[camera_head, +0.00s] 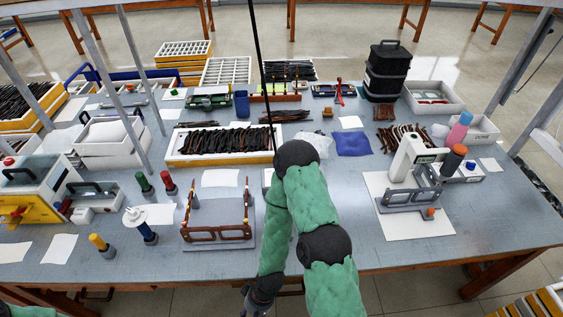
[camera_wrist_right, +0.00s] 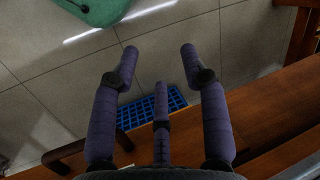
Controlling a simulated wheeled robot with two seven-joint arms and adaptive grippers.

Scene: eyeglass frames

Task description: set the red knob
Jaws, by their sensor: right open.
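A small red knob (camera_head: 8,161) sits on top of the white and yellow device (camera_head: 32,190) at the far left of the table. An orange-red part (camera_head: 14,212) shows on the front of that device; I cannot tell whether it turns. My right gripper (camera_head: 258,303) hangs low at the table's front edge, far to the right of the device. In the right wrist view its dark fingers (camera_wrist_right: 160,62) are spread open and empty, over the floor beside the wooden table edge. My left gripper is not in view; only a bit of green arm shows at the bottom left.
A red-capped bottle (camera_head: 169,183), a green-capped bottle (camera_head: 144,184) and a yellow-capped bottle (camera_head: 102,246) stand right of the device. A glasses frame on a stand (camera_head: 218,240) is near the front. A white machine (camera_head: 407,160) stands at the right. Metal posts rise at the left.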

